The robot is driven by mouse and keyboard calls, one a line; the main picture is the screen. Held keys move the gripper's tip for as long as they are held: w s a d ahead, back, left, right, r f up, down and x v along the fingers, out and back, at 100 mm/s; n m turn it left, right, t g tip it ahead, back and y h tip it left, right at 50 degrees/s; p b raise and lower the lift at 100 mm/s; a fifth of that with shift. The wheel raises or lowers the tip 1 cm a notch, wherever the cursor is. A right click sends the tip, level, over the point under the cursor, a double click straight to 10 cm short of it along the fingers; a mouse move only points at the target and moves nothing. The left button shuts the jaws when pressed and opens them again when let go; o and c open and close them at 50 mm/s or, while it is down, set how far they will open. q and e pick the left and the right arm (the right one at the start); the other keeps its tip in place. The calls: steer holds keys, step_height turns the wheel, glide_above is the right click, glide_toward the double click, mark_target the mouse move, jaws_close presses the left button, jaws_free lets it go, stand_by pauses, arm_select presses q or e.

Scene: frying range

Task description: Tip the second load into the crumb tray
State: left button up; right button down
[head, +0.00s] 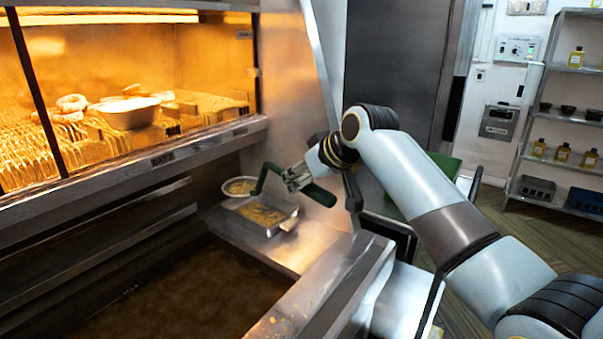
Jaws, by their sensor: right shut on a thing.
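My right gripper (297,178) is shut on the dark green handle of a skimmer (319,194). The handle runs left from the gripper and bends down to a round, shallow head that holds yellowish crumbs. The head is level or nearly so, just behind and left of the crumb tray. I cannot tell its height above the ledge. The crumb tray (289,225) is a rectangular metal pan on the steel ledge, with yellow-brown crumbs in it. It lies below and left of the gripper. My left gripper is not in view.
The fryer vat (165,300) with dark brown oil lies in front of the ledge. A lit warming cabinet (200,144) with food and a metal bowl (127,111) stands at left. Crumbs lie on the front steel rim (315,300). Shelves with bottles stand far right.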

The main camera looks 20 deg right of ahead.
steer(key=b, duration=0.1)
steer(key=f+b, duration=0.1)
steer(key=d+f+b, duration=0.1)
steer(key=shift+w+f+y, duration=0.1)
steer(key=shift+w+y, duration=0.15)
steer(key=shift+y, duration=0.05)
arm_select(q)
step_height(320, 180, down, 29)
steer(key=b, duration=2.5)
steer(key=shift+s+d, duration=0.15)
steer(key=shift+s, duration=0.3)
arm_select(e)
steer(key=w+d+f+m+y, duration=0.2)
steer(key=d+f+m+y, duration=0.1)
steer(key=d+y, duration=0.2)
steer(key=w+d+f+m+y, duration=0.2)
steer(key=d+f+m+y, duration=0.1)
steer(key=d, duration=0.6)
steer(key=shift+d+f+m+y, duration=0.2)
steer(key=shift+d+m+y, duration=0.15)
steer(key=shift+m+y, duration=0.65)
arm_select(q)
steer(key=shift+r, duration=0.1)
